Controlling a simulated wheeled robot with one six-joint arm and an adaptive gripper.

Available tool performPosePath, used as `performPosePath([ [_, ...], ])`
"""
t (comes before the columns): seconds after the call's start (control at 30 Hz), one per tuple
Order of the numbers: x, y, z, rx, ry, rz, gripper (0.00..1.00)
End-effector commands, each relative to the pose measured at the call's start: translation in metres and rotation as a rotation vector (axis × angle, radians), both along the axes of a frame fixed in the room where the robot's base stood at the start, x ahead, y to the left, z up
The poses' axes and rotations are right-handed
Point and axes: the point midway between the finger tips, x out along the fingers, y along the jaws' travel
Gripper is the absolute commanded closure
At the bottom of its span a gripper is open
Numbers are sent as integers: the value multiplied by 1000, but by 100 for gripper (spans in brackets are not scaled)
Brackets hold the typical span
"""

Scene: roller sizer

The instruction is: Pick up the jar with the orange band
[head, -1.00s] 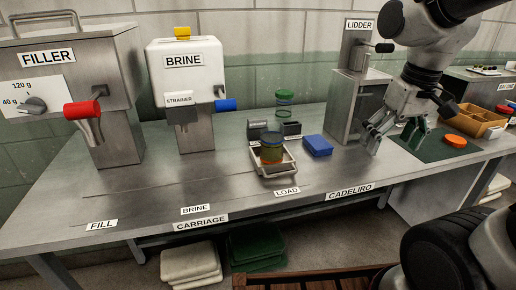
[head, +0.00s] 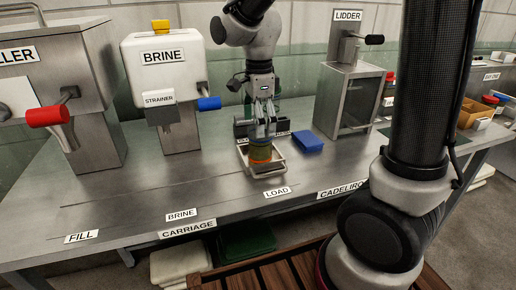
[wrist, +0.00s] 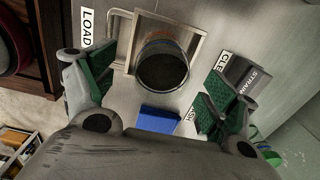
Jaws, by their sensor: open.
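The jar with the orange band (head: 260,153) stands upright in the small metal carriage tray (head: 279,168) near the LOAD label. In the wrist view the jar (wrist: 162,66) shows from above as a dark round opening with an orange edge. My gripper (head: 265,134) is just above the jar, pointing down. In the wrist view its two green-padded fingers (wrist: 150,88) are spread wide, with the jar showing between and ahead of them. The fingers do not visibly touch the jar. The lower part of the jar is partly hidden by the tray wall.
A blue cloth or block (head: 307,142) lies right of the tray. Dark labelled holders (head: 243,128) stand behind it. The brine machine (head: 168,75) is to the left, the lidder (head: 350,98) to the right. The front of the bench is clear.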

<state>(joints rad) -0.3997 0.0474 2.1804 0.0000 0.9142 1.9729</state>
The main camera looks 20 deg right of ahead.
Motion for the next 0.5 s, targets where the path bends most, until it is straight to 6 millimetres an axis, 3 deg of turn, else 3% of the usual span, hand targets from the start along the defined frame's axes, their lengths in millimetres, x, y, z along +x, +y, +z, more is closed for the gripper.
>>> performPosePath([
  [0.3,4,-4,-47,-1,4,1,14],
  [0.5,5,-4,-58,0,-1,2,14],
])
